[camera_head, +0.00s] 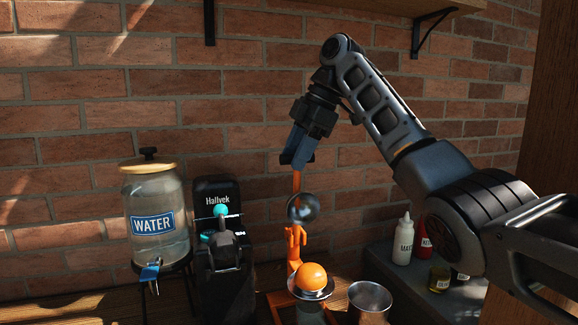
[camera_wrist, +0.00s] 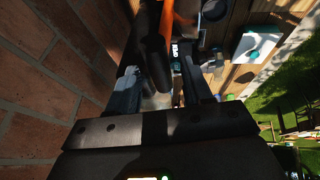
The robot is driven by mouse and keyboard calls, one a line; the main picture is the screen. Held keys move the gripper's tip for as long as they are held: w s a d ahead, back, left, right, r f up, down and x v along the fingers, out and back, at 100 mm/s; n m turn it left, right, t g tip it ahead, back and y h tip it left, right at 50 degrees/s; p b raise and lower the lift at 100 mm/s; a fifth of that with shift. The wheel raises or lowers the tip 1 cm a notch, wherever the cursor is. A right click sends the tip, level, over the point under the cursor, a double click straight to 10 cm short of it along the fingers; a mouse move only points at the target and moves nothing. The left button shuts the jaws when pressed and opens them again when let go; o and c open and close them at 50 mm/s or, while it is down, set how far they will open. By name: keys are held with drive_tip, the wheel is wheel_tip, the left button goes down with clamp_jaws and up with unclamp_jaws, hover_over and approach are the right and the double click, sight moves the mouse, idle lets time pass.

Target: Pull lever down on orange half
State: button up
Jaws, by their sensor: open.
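The orange juicer press (camera_head: 294,245) stands on the table against the brick wall, its metal press cup (camera_head: 303,208) raised. The orange half (camera_head: 311,277) sits on the juicer's lower metal seat, with a clear gap below the cup. The orange lever (camera_head: 297,181) points upward. In the wrist view, its black handle (camera_wrist: 155,55) reaches down toward the space between my fingers. My gripper (camera_head: 298,150) is open at the lever's upper end, pointing down; it also shows in the wrist view (camera_wrist: 160,88). I cannot tell whether a finger touches the handle.
A black coffee machine (camera_head: 225,270) and a glass water dispenser (camera_head: 157,215) stand left of the juicer. A metal cup (camera_head: 370,297) is just right of it. A white bottle (camera_head: 403,243), a red bottle (camera_head: 424,243) and a small jar (camera_head: 439,279) stand farther right.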

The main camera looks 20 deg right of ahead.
drive_tip(key=shift+x, duration=1.8)
drive_tip(key=shift+s, duration=0.1)
clamp_jaws()
